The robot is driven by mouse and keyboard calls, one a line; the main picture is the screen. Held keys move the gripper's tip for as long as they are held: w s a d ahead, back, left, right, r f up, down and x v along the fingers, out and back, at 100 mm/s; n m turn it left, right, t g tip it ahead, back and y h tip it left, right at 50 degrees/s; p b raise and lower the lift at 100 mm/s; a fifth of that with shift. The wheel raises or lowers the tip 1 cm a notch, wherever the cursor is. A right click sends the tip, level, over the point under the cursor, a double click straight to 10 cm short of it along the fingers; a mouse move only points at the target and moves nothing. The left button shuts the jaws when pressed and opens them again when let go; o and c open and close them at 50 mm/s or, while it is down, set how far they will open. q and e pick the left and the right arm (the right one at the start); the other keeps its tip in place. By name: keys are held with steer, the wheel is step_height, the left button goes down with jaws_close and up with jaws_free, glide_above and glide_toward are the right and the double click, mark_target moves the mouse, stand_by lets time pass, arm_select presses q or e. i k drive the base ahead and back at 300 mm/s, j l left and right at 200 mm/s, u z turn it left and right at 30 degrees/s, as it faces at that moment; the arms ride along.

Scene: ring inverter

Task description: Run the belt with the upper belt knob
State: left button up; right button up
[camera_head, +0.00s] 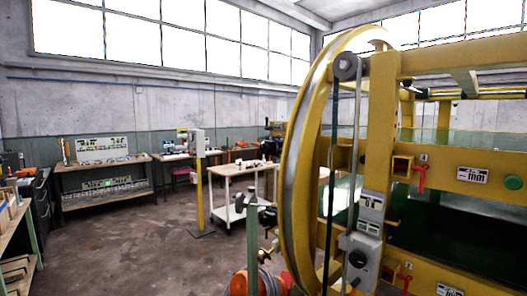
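A large yellow ring inverter (302,170) fills the right side of the view, with a tall ring and dark belts or cables running down its front. Grey control boxes sit on its front post. The lower box (374,246) carries a dark round knob (358,259); a labelled plate (370,206) is above it. I cannot tell from the labels which control is the upper belt knob. A dark green belt surface (440,225) shows behind the yellow beams. Neither of my grippers shows in this view.
A white cart (239,170), a yellow post (200,190) and a workbench (105,165) stand further back. Orange equipment (262,282) is at the machine's foot. The floor at left centre is clear.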

mark_target(265, 149)
steer(key=i+z, duration=0.2)
steer(key=i, duration=0.25)
steer(key=i+z, duration=0.2)
steer(key=i, duration=0.3)
steer(key=i+j+z, duration=0.15)
steer(key=i, duration=0.3)
steer(key=i+j+z, duration=0.2)
steer(key=i, duration=0.25)
